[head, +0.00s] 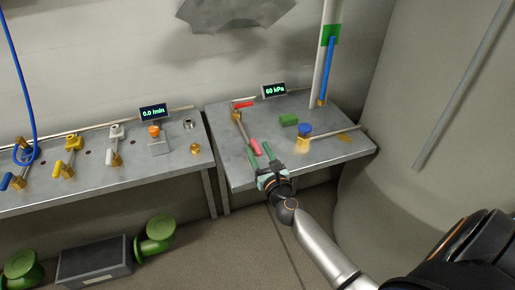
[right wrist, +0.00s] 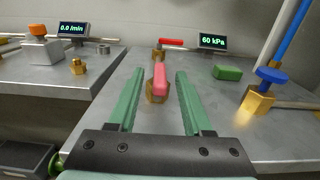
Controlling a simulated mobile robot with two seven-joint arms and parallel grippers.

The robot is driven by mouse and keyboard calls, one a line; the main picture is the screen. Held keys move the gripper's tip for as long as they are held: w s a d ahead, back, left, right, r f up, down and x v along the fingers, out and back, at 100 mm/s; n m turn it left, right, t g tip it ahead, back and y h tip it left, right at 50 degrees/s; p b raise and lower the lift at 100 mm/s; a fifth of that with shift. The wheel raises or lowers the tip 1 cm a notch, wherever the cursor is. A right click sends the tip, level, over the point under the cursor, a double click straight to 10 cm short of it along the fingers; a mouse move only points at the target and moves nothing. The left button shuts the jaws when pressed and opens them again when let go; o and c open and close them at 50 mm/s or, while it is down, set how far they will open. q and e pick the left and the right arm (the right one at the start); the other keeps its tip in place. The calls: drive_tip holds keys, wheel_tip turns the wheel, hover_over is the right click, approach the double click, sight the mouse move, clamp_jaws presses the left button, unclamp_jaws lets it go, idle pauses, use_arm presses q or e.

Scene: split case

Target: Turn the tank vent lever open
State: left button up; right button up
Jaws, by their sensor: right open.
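A pink lever (head: 255,145) on a brass valve body stands near the front left of the right-hand metal table (head: 235,173). My right gripper (head: 260,158) is open, with its two green fingers reaching in from the table's front edge. In the right wrist view the pink lever (right wrist: 160,79) shows between and just beyond the fingers, apart from both. A red lever (head: 243,104) on a brass valve is farther back and lies crosswise. I see no label telling which lever is the tank vent. My left gripper is not in view.
A blue-capped brass valve (head: 305,130) and a green block (head: 289,119) stand to the right of the gripper. A display (head: 274,90) reads 60 kPa. A left table holds several valves and a display (head: 153,113) reading 0.0 l/min. A gap separates the tables.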

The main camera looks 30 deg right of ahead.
drive_tip(key=shift+w+d, duration=0.1)
drive_tip(key=shift+w, duration=0.45)
clamp_jaws()
